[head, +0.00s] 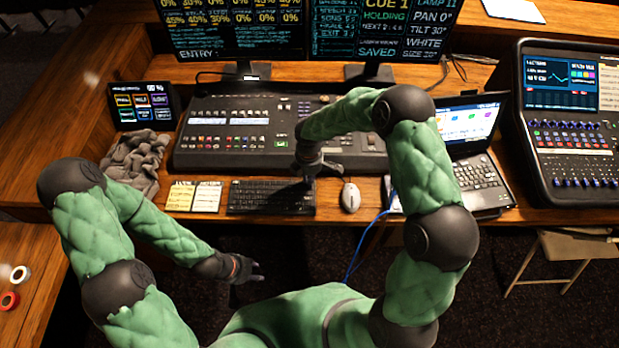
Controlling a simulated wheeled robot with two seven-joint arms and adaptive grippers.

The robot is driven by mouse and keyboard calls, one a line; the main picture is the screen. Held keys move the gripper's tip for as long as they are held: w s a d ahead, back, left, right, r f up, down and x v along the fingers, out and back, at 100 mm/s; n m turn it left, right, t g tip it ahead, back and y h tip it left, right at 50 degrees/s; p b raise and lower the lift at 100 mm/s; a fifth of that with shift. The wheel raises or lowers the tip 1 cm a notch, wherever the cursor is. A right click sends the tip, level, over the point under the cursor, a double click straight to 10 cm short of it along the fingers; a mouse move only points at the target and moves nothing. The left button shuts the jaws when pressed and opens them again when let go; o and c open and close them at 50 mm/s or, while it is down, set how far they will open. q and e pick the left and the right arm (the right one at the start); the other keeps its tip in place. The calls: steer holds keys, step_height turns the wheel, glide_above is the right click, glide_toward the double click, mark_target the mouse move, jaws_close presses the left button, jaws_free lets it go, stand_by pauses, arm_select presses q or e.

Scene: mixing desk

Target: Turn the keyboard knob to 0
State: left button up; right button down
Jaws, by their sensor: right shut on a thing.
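The black keyboard (270,197) lies on the wooden desk, in front of the mixing console. My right gripper (318,175) reaches down at the keyboard's back right corner. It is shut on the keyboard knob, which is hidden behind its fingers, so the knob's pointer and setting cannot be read. My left gripper (255,271) hangs in front of the desk edge, over the dark floor, apart from everything. Its fingers look spread and empty.
The mixing console (230,160) stands just behind the keyboard. A white mouse (350,197) sits right of my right gripper. A laptop (474,185) stands farther right, note cards (207,197) and crumpled grey cloth (135,163) left. A blue cable (363,243) hangs off the desk.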

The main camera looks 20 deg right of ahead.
steer(key=c, duration=1.2)
jaws_free()
steer(key=shift+o, duration=0.2)
step_height(320, 180, up, 12)
steer(key=shift+w, duration=0.25)
